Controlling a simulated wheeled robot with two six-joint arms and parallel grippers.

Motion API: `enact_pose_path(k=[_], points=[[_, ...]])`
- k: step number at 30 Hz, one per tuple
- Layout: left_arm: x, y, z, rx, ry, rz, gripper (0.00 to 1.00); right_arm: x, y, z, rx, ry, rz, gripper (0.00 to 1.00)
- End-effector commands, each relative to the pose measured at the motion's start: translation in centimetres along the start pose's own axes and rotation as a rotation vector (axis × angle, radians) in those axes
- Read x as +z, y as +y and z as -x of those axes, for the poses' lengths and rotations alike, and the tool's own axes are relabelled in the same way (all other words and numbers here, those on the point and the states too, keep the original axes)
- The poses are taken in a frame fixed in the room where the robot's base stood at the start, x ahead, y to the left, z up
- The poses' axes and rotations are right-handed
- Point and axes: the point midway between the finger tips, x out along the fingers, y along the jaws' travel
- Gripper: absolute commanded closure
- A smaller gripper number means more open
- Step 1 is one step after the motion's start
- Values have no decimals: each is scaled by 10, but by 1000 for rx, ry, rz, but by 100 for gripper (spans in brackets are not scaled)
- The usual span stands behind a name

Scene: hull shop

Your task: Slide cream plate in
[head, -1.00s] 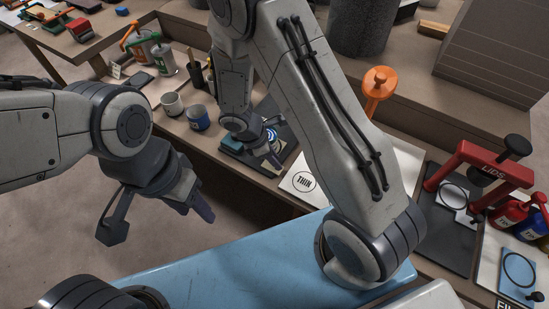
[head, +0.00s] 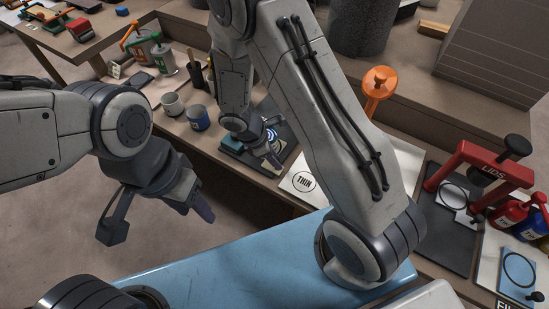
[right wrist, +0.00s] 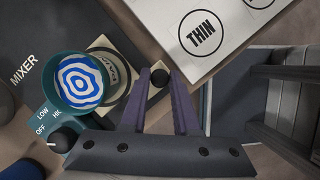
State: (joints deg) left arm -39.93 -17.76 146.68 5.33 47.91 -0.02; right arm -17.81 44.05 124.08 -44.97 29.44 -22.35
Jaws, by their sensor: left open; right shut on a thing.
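The cream plate (right wrist: 103,44) lies on the dark mixer board in the right wrist view, beside and partly behind a round cup of blue and white swirled paint (right wrist: 80,80). Dark ring markings show on the plate. My right gripper (right wrist: 160,76) is shut on the plate's small black knob (right wrist: 159,78). The cup stands at the teal mixer (right wrist: 48,117); how far the plate reaches under it is hidden. In the head view my right gripper (head: 271,156) is low over the mixer board. My left gripper (head: 192,202) is open and empty, in front of the bench.
A white card marked THIN (head: 304,181) lies right of the mixer. A grey cup (head: 172,104) and a blue cup (head: 198,118) stand to its left. The red LIDS press (head: 485,170) and an orange-topped stand (head: 379,84) are further right.

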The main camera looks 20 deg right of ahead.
Motion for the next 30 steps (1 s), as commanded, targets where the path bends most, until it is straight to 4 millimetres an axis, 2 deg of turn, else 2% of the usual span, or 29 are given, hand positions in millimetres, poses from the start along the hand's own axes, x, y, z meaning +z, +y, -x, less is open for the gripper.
enact_pose_path(k=[5,15,18,22,30], points=[[0,0,5,0,0,0,50,11,13,-3,0,2,-6,100],[-2,2,30,0,0,0,50,75,82,-27,3,3,-8,100],[-2,2,35,0,0,0,50,88,96,-33,4,2,-5,100],[-2,3,38,0,0,0,50,96,106,-38,5,2,-1,100],[-2,3,37,0,0,0,50,99,109,-40,8,0,-1,100]])
